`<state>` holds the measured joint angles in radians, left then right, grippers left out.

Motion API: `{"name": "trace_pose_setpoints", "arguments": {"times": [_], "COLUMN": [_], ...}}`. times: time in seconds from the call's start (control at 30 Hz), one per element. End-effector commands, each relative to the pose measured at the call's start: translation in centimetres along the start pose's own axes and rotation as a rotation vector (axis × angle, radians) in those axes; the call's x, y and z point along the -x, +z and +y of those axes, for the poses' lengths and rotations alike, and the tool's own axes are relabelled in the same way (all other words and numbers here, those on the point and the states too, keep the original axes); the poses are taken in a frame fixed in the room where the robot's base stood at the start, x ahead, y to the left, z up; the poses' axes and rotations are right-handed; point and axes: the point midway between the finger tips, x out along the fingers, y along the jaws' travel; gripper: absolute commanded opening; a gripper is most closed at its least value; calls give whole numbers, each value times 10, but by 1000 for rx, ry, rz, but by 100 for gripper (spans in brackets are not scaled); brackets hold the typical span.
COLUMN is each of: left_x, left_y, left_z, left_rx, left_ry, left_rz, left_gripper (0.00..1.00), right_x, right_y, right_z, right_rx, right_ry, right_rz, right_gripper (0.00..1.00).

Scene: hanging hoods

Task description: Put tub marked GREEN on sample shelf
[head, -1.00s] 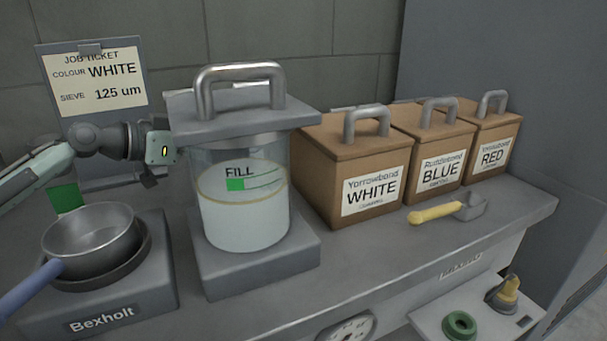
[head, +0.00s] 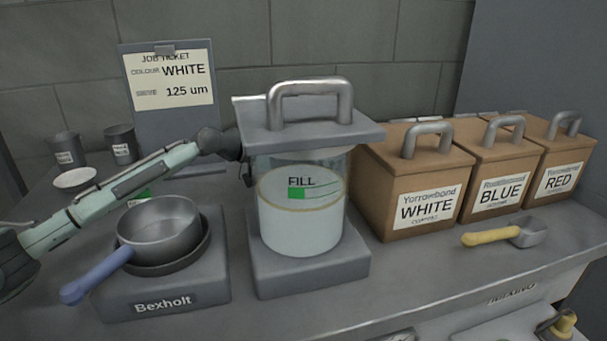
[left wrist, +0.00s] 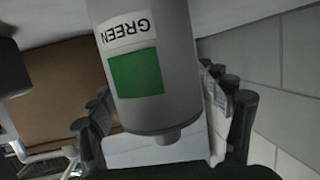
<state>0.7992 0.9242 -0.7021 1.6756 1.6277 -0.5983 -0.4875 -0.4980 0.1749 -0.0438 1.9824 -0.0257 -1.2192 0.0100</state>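The tub marked GREEN (left wrist: 150,70) fills the middle of the left wrist view. It is a grey cylinder with a white label and a green patch, and its lettering looks upside down there. My left gripper (left wrist: 160,105) has a finger on each side of the tub, close against it. I cannot tell whether they grip it or whether the tub stands on something. In the head view my left arm runs behind the clear FILL vessel (head: 300,222), which hides the gripper and the tub. My right gripper is not in view. I cannot identify the sample shelf.
The blue-handled pan (head: 160,228) sits on the Bexholt base (head: 170,285) below my left arm. The job ticket (head: 168,82) stands behind. Brown boxes marked WHITE (head: 425,208), BLUE (head: 500,190) and RED (head: 560,180) stand right. A yellow-handled scoop (head: 525,232) lies before them.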

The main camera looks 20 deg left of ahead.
Motion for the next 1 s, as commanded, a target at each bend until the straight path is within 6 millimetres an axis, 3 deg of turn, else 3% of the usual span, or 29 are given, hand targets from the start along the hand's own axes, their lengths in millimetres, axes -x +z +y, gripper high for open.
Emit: {"name": "trace_pose_setpoints", "arguments": {"times": [0.07, 0.47, 0.83, 0.87, 1.0], "left_x": [0, 0, 1, 1, 1], "left_y": [0, 0, -1, -1, -2], "left_z": [0, 0, 0, 0, 0], "left_rx": [0, 0, -1, -1, -1], "left_ry": [0, 0, 0, 0, 0], "left_rz": [0, 0, 2, 2, 2], "left_gripper": [64, 15, 12, 6, 6], "right_x": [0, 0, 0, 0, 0], "right_y": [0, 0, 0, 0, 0], "right_z": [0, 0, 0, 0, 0], "right_rx": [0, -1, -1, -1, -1], "right_ry": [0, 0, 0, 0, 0], "right_rz": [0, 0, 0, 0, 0], "right_gripper": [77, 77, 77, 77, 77]}}
